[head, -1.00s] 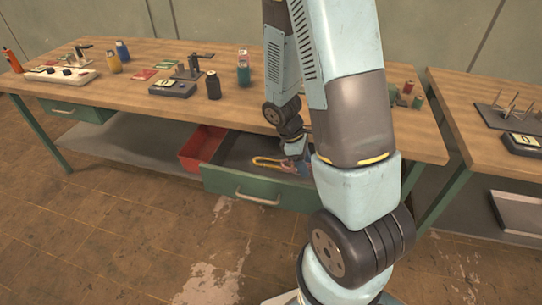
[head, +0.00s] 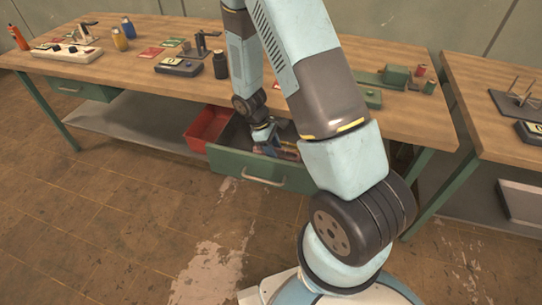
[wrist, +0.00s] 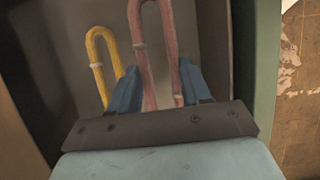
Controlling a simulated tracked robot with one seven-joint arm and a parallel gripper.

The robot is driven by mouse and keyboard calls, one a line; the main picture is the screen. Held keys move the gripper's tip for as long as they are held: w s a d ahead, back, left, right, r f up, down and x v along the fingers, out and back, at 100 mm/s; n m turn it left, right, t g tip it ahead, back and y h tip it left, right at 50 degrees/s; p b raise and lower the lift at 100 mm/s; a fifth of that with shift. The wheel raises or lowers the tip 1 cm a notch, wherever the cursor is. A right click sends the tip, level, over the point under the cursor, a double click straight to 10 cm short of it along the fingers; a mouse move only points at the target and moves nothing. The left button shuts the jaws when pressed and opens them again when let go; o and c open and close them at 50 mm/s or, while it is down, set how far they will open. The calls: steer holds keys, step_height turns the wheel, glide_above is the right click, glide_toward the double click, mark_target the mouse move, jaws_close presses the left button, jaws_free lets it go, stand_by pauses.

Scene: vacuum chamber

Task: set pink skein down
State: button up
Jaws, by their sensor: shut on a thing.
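The pink skein (wrist: 143,62) is a long looped bundle with a pale band, seen in the wrist view. It runs between the two blue fingers of my gripper (wrist: 158,78), which is shut on it. The yellow skein (wrist: 96,58) lies just left of the left finger, apart from the pink one. In the head view my gripper (head: 264,137) is down inside the open green drawer (head: 262,170). The pink skein (head: 285,151) shows small and partly hidden there. I cannot tell whether it touches the drawer floor.
A red bin (head: 208,127) sits left of the drawer contents. The wooden workbench (head: 130,65) above holds bottles, a power strip (head: 68,50) and a black device (head: 180,67). A second bench (head: 480,80) stands at the right. The floor in front is clear.

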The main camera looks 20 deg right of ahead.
steer(key=shift+w+a+f, duration=0.45)
steer(key=shift+a+f, duration=0.05)
steer(key=shift+f, duration=1.75)
steer(key=o, duration=1)
steer(key=shift+f, duration=0.1)
